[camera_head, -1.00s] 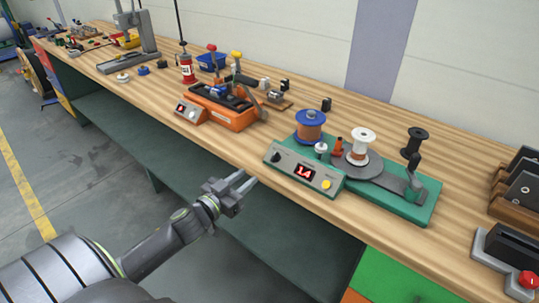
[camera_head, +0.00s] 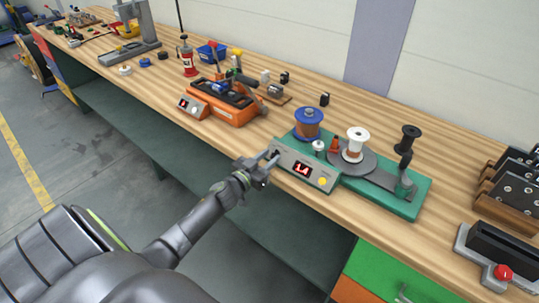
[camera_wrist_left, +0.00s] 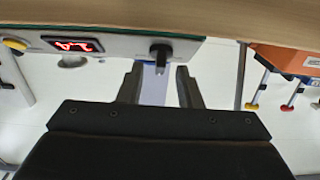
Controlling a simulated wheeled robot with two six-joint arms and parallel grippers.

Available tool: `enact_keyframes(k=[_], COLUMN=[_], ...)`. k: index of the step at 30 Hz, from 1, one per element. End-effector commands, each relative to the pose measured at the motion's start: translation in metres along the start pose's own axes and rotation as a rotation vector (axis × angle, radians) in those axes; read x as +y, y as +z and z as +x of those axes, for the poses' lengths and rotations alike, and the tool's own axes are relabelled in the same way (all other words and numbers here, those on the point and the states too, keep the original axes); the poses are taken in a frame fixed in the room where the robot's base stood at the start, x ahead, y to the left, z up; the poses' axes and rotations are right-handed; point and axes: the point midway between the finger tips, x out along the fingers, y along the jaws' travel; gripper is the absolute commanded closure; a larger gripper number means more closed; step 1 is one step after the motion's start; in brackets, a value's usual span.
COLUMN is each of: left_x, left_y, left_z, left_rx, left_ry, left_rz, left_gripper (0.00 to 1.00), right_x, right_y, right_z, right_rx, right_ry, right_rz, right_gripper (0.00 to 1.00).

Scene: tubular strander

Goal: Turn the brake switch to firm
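The green winding machine (camera_head: 405,208) stands at the bench's front edge, with a grey front panel (camera_head: 315,172). In the left wrist view, a black knob (camera_wrist_left: 160,50), which looks like the brake switch, sits on this panel (camera_wrist_left: 125,48). A red lit display (camera_head: 302,169) reads about 1.4, with a yellow button (camera_head: 322,181) beside it. My left gripper (camera_head: 272,158) is at the panel's knob end and largely hides the knob in the head view. In the wrist view its fingers (camera_wrist_left: 158,78) are apart, with the knob lined up between them. I cannot tell contact. My right gripper is not in view.
On the machine are a blue-flanged copper spool (camera_head: 308,123), a white spool (camera_head: 355,142) and a black post (camera_head: 408,138). An orange device (camera_head: 230,108) stands to the left. A grey unit with a red button (camera_head: 502,272) is at the right. The floor before the bench is open.

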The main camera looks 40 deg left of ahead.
Motion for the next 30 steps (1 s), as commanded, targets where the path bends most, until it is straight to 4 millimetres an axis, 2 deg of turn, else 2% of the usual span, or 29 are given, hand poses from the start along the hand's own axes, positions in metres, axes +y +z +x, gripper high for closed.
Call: enact_keyframes(k=[4, 12, 14, 20, 30], left_x=[0.0001, 0.0, 0.0, 0.0, -0.0007], left_y=[-0.0003, 0.0002, 0.0001, 0.0001, -0.0011], left_z=[0.0084, 0.0094, 0.0094, 0.0092, 0.0091], left_rx=[0.0, -0.001, -0.001, -0.001, -0.002], left_ry=[0.0, 0.0, 0.0, 0.0, 0.014], left_rz=[-0.001, 0.0, 0.0, 0.0, 0.014], left_gripper=[0.68, 0.68, 0.73, 1.0, 1.0], right_x=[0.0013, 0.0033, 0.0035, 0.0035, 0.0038], right_y=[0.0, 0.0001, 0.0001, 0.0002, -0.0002], right_z=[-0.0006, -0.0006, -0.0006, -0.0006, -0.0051], right_rx=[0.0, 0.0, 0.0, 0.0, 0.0], right_ry=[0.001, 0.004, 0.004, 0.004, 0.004], right_rz=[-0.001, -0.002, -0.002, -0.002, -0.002], right_gripper=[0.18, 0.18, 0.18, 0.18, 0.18])
